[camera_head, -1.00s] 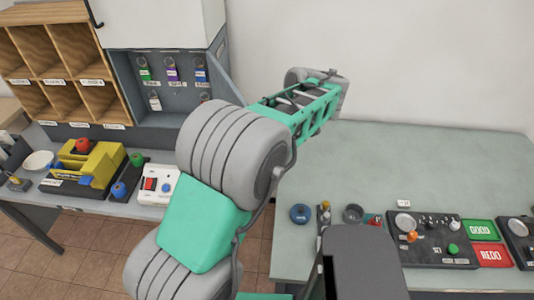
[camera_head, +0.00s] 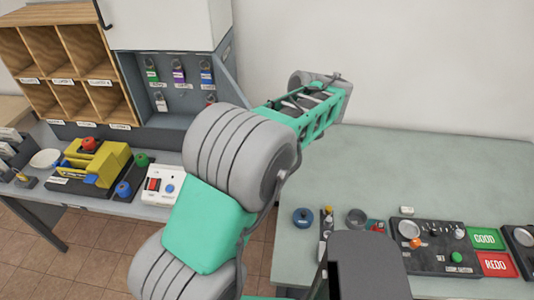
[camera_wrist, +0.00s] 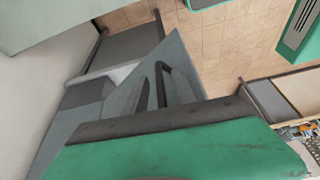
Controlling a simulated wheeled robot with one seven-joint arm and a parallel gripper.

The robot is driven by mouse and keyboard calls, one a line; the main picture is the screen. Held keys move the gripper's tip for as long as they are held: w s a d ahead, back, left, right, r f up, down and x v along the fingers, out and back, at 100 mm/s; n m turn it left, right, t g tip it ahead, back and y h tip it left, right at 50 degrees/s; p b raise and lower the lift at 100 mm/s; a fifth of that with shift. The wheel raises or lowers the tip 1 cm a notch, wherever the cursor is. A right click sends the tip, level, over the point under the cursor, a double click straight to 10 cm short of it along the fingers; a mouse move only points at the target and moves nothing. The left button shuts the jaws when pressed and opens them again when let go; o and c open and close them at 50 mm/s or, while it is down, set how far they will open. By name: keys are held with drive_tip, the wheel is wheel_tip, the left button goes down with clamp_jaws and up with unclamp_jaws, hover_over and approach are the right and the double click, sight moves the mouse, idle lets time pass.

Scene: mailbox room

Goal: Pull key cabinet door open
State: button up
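The key cabinet (camera_head: 132,76) stands at the upper left in the head view. Its grey interior is exposed, with several tagged keys hanging inside. A white panel (camera_head: 165,24) covers its upper part; I cannot tell whether this is the door. A dark hooked piece (camera_head: 101,14) shows at the panel's left edge. My arm crosses the middle of the view and reaches back towards the wall, right of the cabinet. My gripper's fingers are hidden in the head view. The wrist view shows a grey angular panel (camera_wrist: 120,108) with dark elongated shapes; I cannot make out the fingers or any contact.
Wooden pigeonholes (camera_head: 62,58) adjoin the cabinet on the left. A yellow device (camera_head: 110,158) and a white switch box (camera_head: 161,187) sit on the left counter. The right table (camera_head: 440,170) has a black control panel (camera_head: 432,247) in front and free room behind.

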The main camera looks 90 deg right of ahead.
drive_tip(key=p+v, duration=0.3)
drive_tip(key=v, duration=0.4)
drive_tip(key=shift+s+r, duration=0.2)
drive_tip(key=shift+r, duration=0.15)
drive_tip(key=b+x, duration=0.3)
drive_tip(key=x, duration=0.4)
drive_tip(key=shift+w+f, duration=0.2)
drive_tip(key=shift+f, duration=0.15)
